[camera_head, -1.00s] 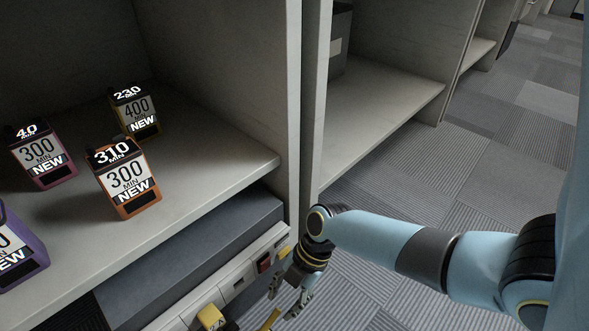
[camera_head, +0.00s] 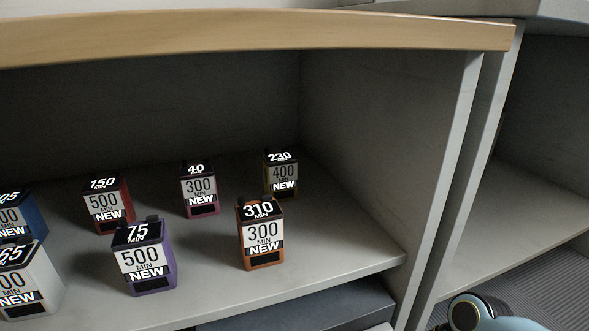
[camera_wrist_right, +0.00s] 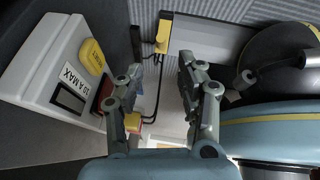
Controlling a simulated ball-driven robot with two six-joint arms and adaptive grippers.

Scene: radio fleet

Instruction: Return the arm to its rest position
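Part of my right arm (camera_head: 478,313) shows at the bottom right of the head view; its gripper is outside that view. In the right wrist view my right gripper (camera_wrist_right: 158,80) has its two fingers apart with nothing held between them. Behind and between the fingers are a pale surface, a black cable and a yellow-tipped part (camera_wrist_right: 163,36). My left arm and left gripper are in neither view.
Several small radios stand on the shelf (camera_head: 350,262), including an orange one (camera_head: 262,236) and a purple one (camera_head: 144,258). A wooden top edge (camera_head: 250,35) runs above. A white unit with a yellow button (camera_wrist_right: 93,56) is left of my right gripper.

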